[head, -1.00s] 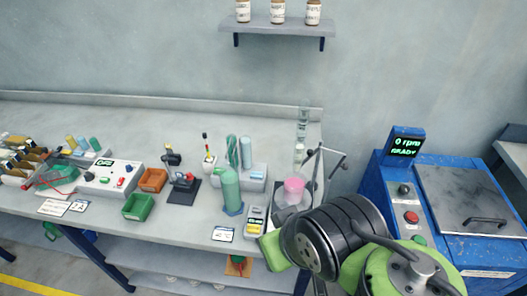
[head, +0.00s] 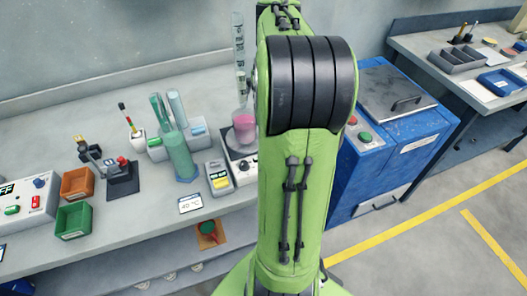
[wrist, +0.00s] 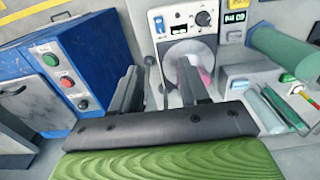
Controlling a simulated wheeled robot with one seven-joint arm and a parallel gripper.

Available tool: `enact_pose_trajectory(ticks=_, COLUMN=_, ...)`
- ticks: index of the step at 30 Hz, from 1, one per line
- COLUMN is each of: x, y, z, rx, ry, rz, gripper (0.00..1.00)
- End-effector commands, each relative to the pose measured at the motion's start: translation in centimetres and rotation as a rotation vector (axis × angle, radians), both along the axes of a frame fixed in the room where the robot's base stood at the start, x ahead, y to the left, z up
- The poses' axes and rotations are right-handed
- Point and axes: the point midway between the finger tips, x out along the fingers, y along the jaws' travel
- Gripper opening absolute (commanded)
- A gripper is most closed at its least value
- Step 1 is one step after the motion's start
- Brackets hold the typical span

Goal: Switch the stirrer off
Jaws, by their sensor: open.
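In the head view the stirrer (head: 232,152) stands at the bench's right end, partly hidden by my arm. A flask with pink liquid (head: 243,127) sits on its plate. In the wrist view the stirrer's front panel (wrist: 175,32) shows a dark round knob (wrist: 203,18), a small display and a small switch; the switch's setting is too small to tell. My gripper (wrist: 158,70) is open and empty, its fingers pointing toward the stirrer. The right finger covers part of the plate and flask. My gripper is hidden in the head view.
A blue cabinet (head: 372,158) with red and green buttons stands right of the bench. A green cylinder (head: 178,155), a small meter (head: 219,178) and a label card (head: 190,203) are left of the stirrer. Orange (head: 77,183) and green bins (head: 73,220) sit further left.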

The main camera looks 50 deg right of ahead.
Motion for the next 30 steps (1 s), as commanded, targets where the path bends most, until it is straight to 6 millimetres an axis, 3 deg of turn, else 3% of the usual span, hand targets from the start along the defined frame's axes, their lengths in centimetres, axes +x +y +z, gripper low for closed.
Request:
enact_pose_trajectory(ticks=6, x=0.0, y=0.2, z=-5.7, rx=0.004, ry=0.003, rz=0.002, gripper=0.45)
enact_pose_trajectory(ticks=15, x=0.0, y=0.2, z=-12.7, rx=0.002, ry=0.001, rz=0.001, gripper=0.45)
enact_pose_trajectory(ticks=21, x=0.1, y=0.2, z=-14.5, rx=0.0, ry=0.0, rz=0.002, gripper=0.45)
enact_pose_trajectory(ticks=28, x=0.1, y=0.1, z=-14.5, rx=-0.001, ry=0.0, rz=0.002, gripper=0.45)
enact_pose_trajectory(ticks=30, x=0.1, y=0.1, z=-14.5, rx=-0.001, ry=0.0, rz=0.002, gripper=0.35)
